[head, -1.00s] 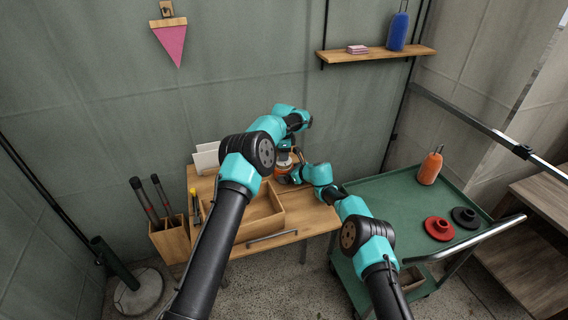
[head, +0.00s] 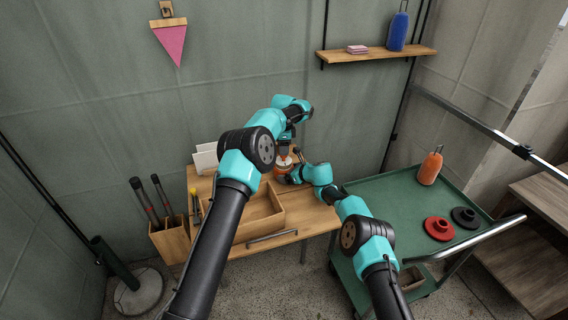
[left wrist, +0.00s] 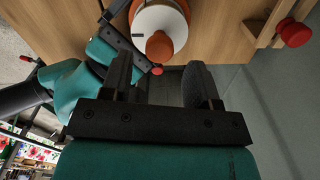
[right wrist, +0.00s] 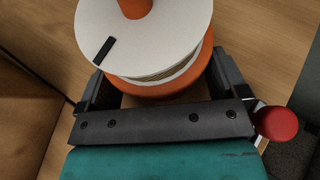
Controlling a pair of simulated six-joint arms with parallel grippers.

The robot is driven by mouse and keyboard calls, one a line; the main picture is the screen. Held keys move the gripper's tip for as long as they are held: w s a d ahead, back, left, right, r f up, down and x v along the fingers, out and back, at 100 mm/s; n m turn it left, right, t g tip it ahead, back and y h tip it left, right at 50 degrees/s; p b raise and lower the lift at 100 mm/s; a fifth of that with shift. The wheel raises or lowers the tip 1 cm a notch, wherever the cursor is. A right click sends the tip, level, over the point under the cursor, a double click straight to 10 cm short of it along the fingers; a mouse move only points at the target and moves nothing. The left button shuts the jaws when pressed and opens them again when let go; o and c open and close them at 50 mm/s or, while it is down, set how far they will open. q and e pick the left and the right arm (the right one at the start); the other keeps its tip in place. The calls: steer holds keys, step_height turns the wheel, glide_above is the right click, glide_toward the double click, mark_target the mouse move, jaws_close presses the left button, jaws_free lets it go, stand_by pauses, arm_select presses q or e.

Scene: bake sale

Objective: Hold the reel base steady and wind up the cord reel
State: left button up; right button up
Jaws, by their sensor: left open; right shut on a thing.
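The cord reel (head: 284,161) stands on the wooden table, with an orange base and a white round top. In the right wrist view its white disc (right wrist: 130,55) carries a black mark and an orange central knob (right wrist: 134,8). My right gripper (right wrist: 155,88) is shut around the orange base (right wrist: 175,92), one finger on each side. My left gripper (left wrist: 165,82) is open and empty above the table, close to the reel, whose orange knob (left wrist: 159,46) shows just beyond the fingertips in the left wrist view.
A red knob (right wrist: 275,122) is beside my right gripper.

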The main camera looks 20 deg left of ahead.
arm_select(q)
steer(key=shift+r, duration=1.65)
arm_select(e)
steer(key=o, duration=0.4)
steer(key=shift+d+r, duration=0.2)
steer(key=shift+v, duration=5.8)
steer(key=shift+f, duration=0.15)
